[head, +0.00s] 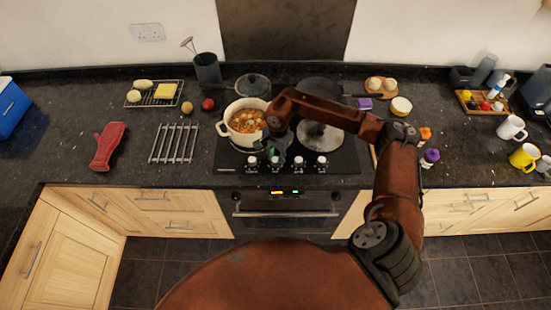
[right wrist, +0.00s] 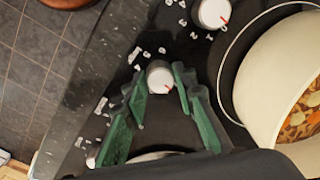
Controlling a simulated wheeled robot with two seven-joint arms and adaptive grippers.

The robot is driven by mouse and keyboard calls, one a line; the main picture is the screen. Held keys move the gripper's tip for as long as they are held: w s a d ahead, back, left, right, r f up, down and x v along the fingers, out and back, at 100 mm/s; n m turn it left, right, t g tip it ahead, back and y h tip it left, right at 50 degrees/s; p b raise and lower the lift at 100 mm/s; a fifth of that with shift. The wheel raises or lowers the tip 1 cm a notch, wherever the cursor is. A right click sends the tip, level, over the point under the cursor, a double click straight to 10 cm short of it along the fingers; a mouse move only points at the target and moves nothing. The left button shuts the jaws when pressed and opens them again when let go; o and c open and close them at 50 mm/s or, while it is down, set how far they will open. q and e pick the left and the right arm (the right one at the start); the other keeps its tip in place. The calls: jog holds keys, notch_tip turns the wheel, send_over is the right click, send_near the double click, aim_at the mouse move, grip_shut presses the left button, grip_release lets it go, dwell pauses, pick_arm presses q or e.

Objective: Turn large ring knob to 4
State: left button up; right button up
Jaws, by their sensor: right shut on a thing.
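A row of white knobs stands along the front of the black cooktop (head: 342,160). My right gripper (head: 276,152) reaches down over the second knob from the left (head: 274,163) in the head view. In the right wrist view my green fingers (right wrist: 160,88) are shut on this white knob (right wrist: 159,76), one on each side. Its red mark points to the lower right there. A neighbouring knob (right wrist: 211,12) with a red mark stands free above it. My left gripper is out of view.
A cream pot of stew (head: 246,120) stands close behind the knobs, on the left of the cooktop. A wire rack (head: 174,143) and a red mitt (head: 108,146) lie on the left counter.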

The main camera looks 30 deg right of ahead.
jog(key=m+b, duration=0.1)
jog(key=m, duration=0.2)
jog(key=shift+f, duration=0.1)
jog(key=m+b, duration=0.1)
jog(key=m, duration=0.2)
jog(key=shift+m, duration=0.4)
jog(key=m, duration=0.3)
jog(key=shift+a+m+h+b, duration=0.1)
jog(key=shift+m+h+b, duration=0.2)
jog(key=shift+m+b, duration=0.1)
jog(key=m, duration=1.2)
jog(key=shift+m+g, duration=0.3)
jog(key=m, duration=0.3)
jog(key=shift+m+p, duration=0.3)
jog(key=shift+p, duration=0.1)
jog(key=shift+w+m+p, duration=0.1)
jog(key=shift+m+p, duration=0.35)
jog(key=shift+m, duration=1.55)
